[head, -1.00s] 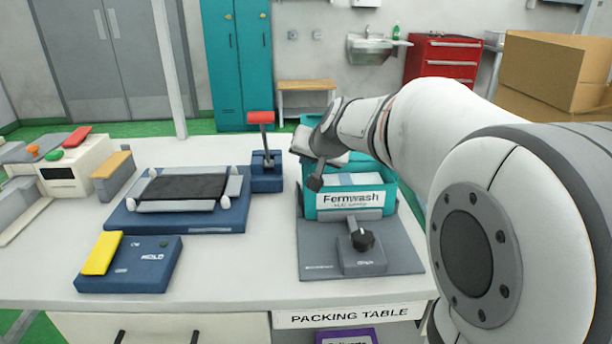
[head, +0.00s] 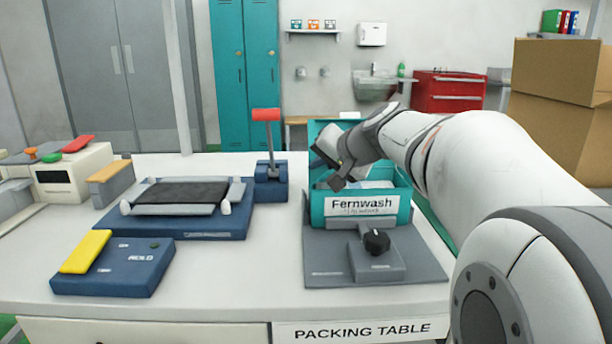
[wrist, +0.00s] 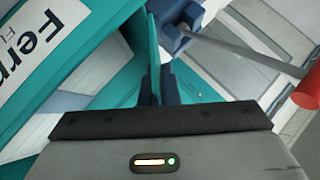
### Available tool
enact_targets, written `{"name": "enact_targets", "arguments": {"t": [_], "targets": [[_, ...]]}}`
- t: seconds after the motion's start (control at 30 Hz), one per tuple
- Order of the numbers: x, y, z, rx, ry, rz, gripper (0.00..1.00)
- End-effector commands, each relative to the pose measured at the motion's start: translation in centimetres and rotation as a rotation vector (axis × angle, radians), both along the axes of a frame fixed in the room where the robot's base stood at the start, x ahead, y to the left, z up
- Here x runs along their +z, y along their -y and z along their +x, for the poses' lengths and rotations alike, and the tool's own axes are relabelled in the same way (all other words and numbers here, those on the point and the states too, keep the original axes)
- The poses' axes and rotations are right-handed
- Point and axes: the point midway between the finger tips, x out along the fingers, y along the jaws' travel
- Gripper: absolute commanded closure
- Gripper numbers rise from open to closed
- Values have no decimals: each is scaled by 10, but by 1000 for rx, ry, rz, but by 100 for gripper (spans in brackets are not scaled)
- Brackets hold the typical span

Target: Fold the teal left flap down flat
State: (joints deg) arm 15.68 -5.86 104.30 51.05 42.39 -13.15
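The teal Fernwash box (head: 318,206) stands on a grey plate at the table's right, with pale contents inside. A teal panel (head: 317,130) rises behind my gripper (head: 342,180), which is low over the box's left side. In the wrist view, the teal left flap (wrist: 152,42) stands upright and edge-on. My gripper's dark fingers (wrist: 156,88) lie close on either side of it, apparently shut on it. The box's label (wrist: 38,45) shows at the upper left there. My gripper and arm hide part of the box's back in the head view.
A red-topped lever on a blue base (head: 270,185) stands just left of the box. A black knob (head: 376,241) sits on the grey plate (head: 325,265) in front. A blue fixture (head: 175,222) and a blue box with a yellow bar (head: 120,268) lie farther left.

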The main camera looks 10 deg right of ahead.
Motion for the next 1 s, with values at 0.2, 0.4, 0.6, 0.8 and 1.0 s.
{"name": "enact_targets", "arguments": {"t": [0.2, 0.4, 0.6, 0.8, 1.0], "targets": [[-5, 1, -1, 2, 3, 37, 100], [-3, 1, -1, 3, 4, 43, 100], [-2, 1, 0, 3, 6, 44, 100], [-2, 1, 0, 2, 7, 43, 85], [-1, 1, 0, 1, 8, 42, 75]]}}
